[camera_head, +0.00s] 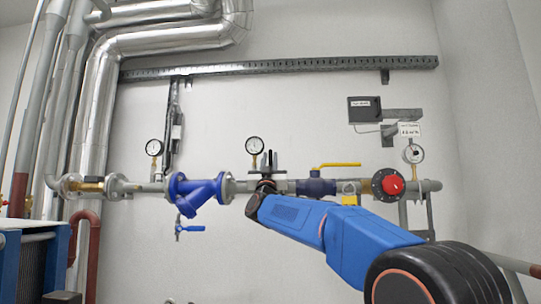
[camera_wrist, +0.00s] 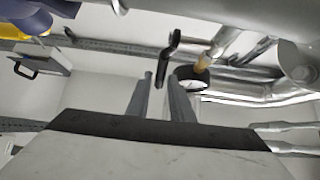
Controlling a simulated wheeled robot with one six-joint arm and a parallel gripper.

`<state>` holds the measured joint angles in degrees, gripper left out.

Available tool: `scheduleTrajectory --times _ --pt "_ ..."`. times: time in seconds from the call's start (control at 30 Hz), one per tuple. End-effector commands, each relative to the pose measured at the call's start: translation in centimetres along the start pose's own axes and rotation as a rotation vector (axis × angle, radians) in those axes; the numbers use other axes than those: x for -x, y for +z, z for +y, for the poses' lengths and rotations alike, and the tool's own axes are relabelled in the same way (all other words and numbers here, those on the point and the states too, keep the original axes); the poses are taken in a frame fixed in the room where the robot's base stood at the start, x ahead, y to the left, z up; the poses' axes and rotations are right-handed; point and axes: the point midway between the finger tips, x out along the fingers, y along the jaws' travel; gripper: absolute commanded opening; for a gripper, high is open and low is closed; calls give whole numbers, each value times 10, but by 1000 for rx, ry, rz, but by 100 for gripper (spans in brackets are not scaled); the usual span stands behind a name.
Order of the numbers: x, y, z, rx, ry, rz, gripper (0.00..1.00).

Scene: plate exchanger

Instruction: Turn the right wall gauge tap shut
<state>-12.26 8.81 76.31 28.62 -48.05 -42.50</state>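Three round white gauges show in the head view: a left gauge (camera_head: 154,147), a middle gauge (camera_head: 254,145) and a far-right gauge (camera_head: 413,153). My gripper (camera_head: 269,156) is just right of the middle gauge's stem, fingers upward. In the wrist view a gauge (camera_wrist: 190,78) with a brass stem (camera_wrist: 203,63) is right of the fingers. A black lever handle (camera_wrist: 173,42) stands there, its end between my gripper's fingertips (camera_wrist: 159,78). The two grey fingers are apart, with thin gaps beside the handle; contact is not visible. The tap body is hidden.
A horizontal pipe carries a blue strainer (camera_head: 197,190), a yellow-handled valve (camera_head: 316,186) and a red knob (camera_head: 391,184). A dark box (camera_head: 365,109) is on the wall at upper right. Silver insulated pipes (camera_head: 103,90) fill the left. The wall below the pipe is mostly bare.

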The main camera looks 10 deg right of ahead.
Motion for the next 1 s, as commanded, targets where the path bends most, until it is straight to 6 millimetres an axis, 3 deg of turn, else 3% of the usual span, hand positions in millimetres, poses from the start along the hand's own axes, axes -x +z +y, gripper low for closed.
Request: scheduleTrajectory --times 0.1,0.3,0.67,0.77,1.0 --pt "-17 0 0 -1 1 1 20" --pt "-32 0 0 -1 0 0 20" --pt "-36 0 0 0 0 0 20" --pt "-36 0 0 0 0 0 0" --pt "-35 0 0 0 0 3 0"
